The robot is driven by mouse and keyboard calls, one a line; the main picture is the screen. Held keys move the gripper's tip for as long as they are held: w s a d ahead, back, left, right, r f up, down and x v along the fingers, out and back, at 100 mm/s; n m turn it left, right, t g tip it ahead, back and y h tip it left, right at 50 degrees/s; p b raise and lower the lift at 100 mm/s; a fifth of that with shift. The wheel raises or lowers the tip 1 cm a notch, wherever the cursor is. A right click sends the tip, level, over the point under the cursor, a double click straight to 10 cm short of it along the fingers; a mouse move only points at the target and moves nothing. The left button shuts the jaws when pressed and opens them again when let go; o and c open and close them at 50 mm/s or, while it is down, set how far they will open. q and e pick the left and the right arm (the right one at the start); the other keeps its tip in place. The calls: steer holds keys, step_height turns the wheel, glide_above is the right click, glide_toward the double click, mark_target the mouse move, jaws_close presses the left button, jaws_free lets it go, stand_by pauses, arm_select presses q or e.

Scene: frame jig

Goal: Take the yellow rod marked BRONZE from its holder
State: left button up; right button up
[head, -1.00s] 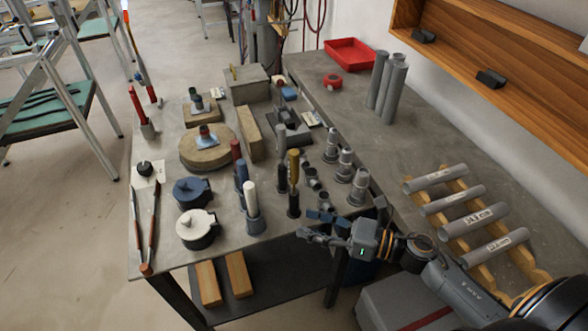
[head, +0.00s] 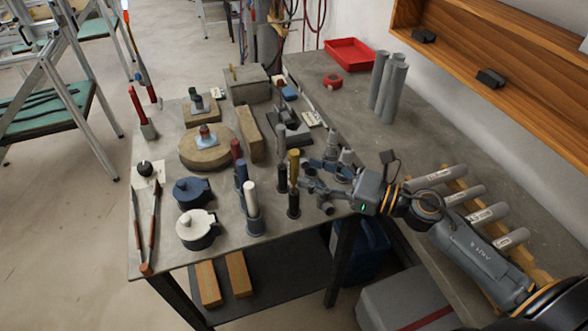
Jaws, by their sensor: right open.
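The yellow rod (head: 294,164) stands upright in a dark cylindrical holder (head: 293,206) near the right part of the metal table; any marking on it is too small to read. My right gripper (head: 308,174) is just to the right of the rod, at about the height of its lower part in the picture. Its fingers are spread and point left towards the rod. It holds nothing, and I cannot tell whether a fingertip touches the rod. My left gripper is not in view.
Grey fittings are partly hidden behind my right gripper. Labelled grey tubes (head: 488,213) lie on a wooden rack at right.

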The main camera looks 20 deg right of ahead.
mark_target(294, 170)
steer(key=x, duration=0.5)
steer(key=shift+a+f, duration=0.15)
steer(key=shift+f, duration=0.15)
steer(key=shift+s, duration=0.1)
jaws_close()
